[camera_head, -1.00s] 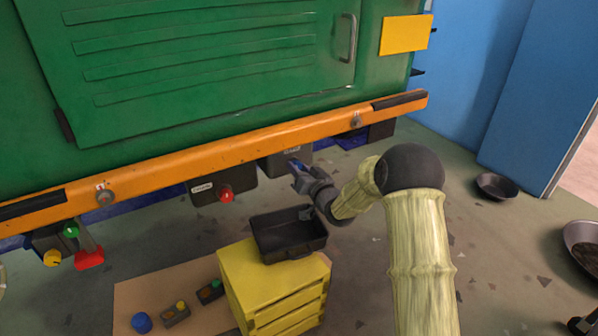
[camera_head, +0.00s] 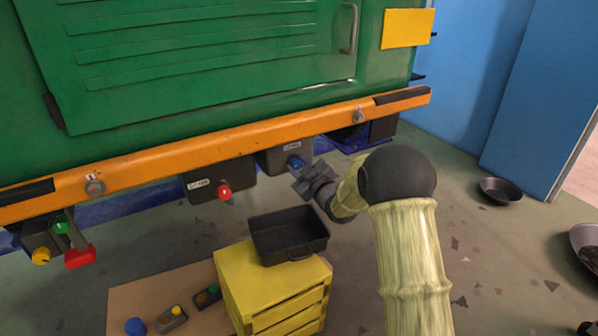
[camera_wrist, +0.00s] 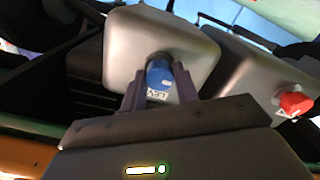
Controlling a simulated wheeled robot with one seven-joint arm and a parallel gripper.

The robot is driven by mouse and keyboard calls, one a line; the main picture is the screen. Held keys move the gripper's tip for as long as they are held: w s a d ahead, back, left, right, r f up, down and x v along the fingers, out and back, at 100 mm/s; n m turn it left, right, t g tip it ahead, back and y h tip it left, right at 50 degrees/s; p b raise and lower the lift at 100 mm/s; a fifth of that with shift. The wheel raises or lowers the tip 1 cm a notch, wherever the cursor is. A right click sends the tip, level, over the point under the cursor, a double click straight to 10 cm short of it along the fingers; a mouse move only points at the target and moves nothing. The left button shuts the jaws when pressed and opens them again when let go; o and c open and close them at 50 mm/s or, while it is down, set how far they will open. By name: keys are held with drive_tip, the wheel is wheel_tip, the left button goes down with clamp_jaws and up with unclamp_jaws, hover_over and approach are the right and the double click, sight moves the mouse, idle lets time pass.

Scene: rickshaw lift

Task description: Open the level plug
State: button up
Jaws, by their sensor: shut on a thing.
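The level plug (camera_head: 296,162) is a blue cap on a grey housing (camera_head: 272,164) hanging under the orange beam. In the wrist view the blue plug (camera_wrist: 159,74) stands between my two fingers, beside a white label reading "LEV", seen upside down. My gripper (camera_head: 302,172) reaches it from the front right and is shut on the plug. The plug is still against its housing in the wrist view (camera_wrist: 128,40). My fingers partly hide its sides.
A red plug (camera_head: 224,192) sits on the neighbouring housing to the left. A black tray (camera_head: 290,252) rests on a yellow crate (camera_head: 240,285) below. The orange beam (camera_head: 230,145) runs just above.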

drive_tip(key=n+b, duration=0.1)
drive_tip(key=n, duration=0.1)
drive_tip(key=n+b, duration=0.1)
drive_tip(key=n, duration=0.1)
drive_tip(key=n+b, duration=0.2)
drive_tip(key=shift+s+a+f+n, duration=0.1)
drive_tip(key=shift+f+n, duration=0.2)
drive_tip(key=n+b, duration=0.3)
drive_tip(key=n, duration=0.1)
drive_tip(key=shift+r+n+b, duration=0.1)
drive_tip(key=shift+n+b, duration=0.45)
drive_tip(key=shift+n, duration=0.25)
drive_tip(key=o, duration=1)
drive_tip(key=shift+c, duration=0.2)
drive_tip(key=shift+r, duration=0.1)
